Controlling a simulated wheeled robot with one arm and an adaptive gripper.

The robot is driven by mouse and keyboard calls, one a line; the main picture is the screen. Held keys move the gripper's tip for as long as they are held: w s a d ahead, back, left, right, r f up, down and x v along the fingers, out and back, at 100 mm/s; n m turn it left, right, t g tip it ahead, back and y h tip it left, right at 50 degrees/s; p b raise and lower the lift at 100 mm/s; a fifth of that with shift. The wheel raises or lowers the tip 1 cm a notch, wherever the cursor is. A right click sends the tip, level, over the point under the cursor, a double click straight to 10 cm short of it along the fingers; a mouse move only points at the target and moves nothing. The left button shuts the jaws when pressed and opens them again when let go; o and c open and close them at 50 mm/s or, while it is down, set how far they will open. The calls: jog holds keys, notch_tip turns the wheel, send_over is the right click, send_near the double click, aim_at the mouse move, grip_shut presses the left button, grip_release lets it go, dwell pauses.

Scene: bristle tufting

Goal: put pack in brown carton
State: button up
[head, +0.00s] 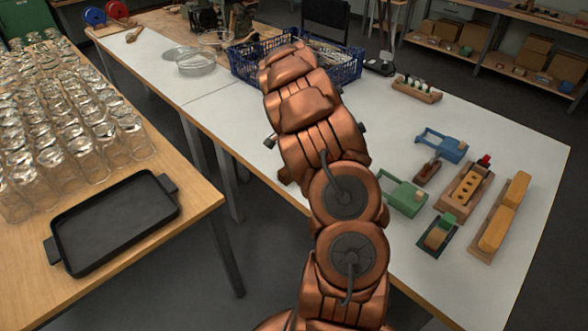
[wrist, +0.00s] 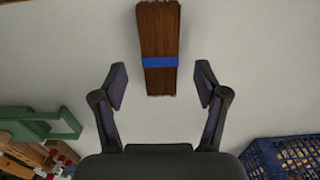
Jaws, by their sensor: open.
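The pack (wrist: 159,30) is a bundle of dark brown bristles with a blue band around it, lying on the white tabletop in the wrist view. My gripper (wrist: 161,78) is open, with one finger on each side of the pack's near end. Both fingers look apart from it; how far above the table they are I cannot tell. In the head view my copper arm hides the gripper and the pack. Several brown cartons stand on the back right shelf, one of them at the right (head: 568,68); which one the task means I cannot tell.
A blue crate (head: 350,72) stands behind my arm and shows in the wrist view (wrist: 285,158). Green (head: 404,198) and blue (head: 441,145) tools and wooden blocks lie at the right. Many glasses (head: 75,115) and a black tray (head: 115,222) occupy the left table.

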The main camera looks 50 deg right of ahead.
jog(key=shift+f+p, duration=1.2)
jog(key=shift+f, duration=1.3)
grip_shut()
jog(key=shift+r, duration=0.1)
